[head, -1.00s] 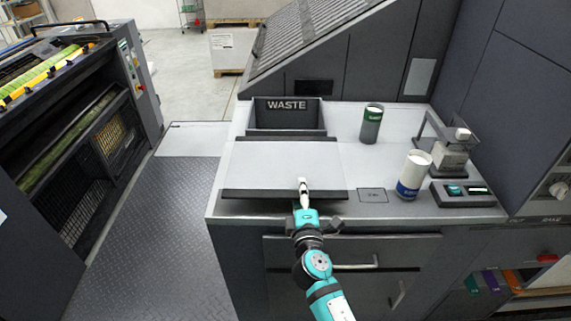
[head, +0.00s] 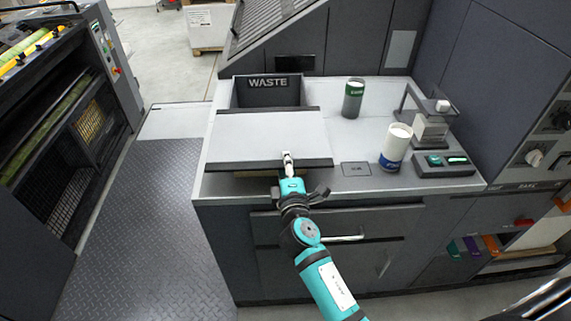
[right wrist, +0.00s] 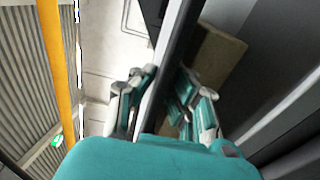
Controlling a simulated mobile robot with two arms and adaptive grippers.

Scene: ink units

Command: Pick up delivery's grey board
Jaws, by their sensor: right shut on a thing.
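The grey board (head: 262,136) is a flat light-grey panel with dark bars along its front and back edges. It lies level at the left of the counter, in front of the waste bin. My right gripper (head: 287,160) is shut on the middle of its front dark bar. In the right wrist view the gripper fingers (right wrist: 155,100) sit on both sides of the dark bar. A brown patch shows under the front edge; whether the board touches what is beneath it I cannot tell. My left gripper is not in view.
The bin marked WASTE (head: 268,92) stands behind the board. A green-labelled can (head: 353,98), a blue-labelled white can (head: 396,147) and a small device (head: 432,130) stand on the counter (head: 340,140) to the right. Floor is clear at left.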

